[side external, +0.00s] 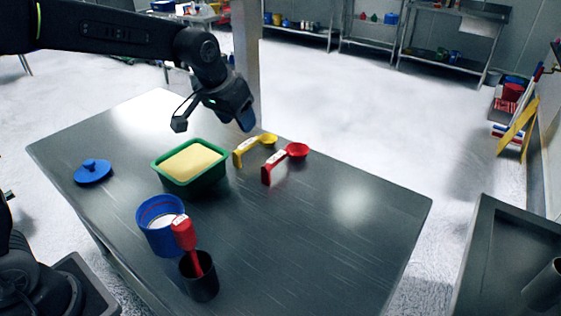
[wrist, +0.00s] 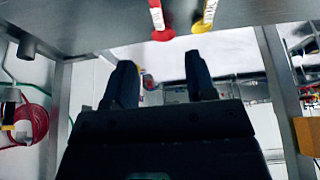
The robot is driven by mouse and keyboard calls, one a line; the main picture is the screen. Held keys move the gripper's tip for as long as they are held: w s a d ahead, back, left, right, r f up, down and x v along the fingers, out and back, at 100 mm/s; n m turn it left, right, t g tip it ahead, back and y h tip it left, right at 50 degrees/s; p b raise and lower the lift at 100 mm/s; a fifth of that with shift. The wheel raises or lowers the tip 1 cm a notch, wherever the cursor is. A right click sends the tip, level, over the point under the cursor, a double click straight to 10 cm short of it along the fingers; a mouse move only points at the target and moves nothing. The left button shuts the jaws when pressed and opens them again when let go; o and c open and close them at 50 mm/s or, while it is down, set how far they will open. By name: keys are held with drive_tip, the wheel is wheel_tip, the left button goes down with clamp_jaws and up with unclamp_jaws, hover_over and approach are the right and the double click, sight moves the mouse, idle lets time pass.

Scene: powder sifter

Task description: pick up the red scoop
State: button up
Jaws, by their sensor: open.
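The red scoop (side external: 272,171) lies on the steel table (side external: 330,240), with its labelled handle toward the near side and its round bowl toward the right. It also shows at the top of the wrist view (wrist: 158,24), handle partly cut off. A yellow scoop (side external: 243,152) lies to its left, and also shows in the wrist view (wrist: 204,20). My gripper (side external: 247,121) is open and empty, above the table's far side, up and left of the red scoop. Both fingers show in the wrist view (wrist: 160,62), apart from both scoops.
A green tub (side external: 207,178) of pale yellow powder stands left of the scoops. A blue container (side external: 147,235), a black cup (side external: 199,284) holding a red-headed tool (side external: 183,232), and a blue lid (side external: 92,171) are also on the table. The table's right side is clear.

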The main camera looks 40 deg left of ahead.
approach(278, 156)
drive_tip(key=r, duration=0.2)
drive_tip(key=x, duration=1.3)
drive_tip(key=shift+s+f, duration=0.2)
drive_tip(key=shift+f, duration=0.35)
clamp_jaws()
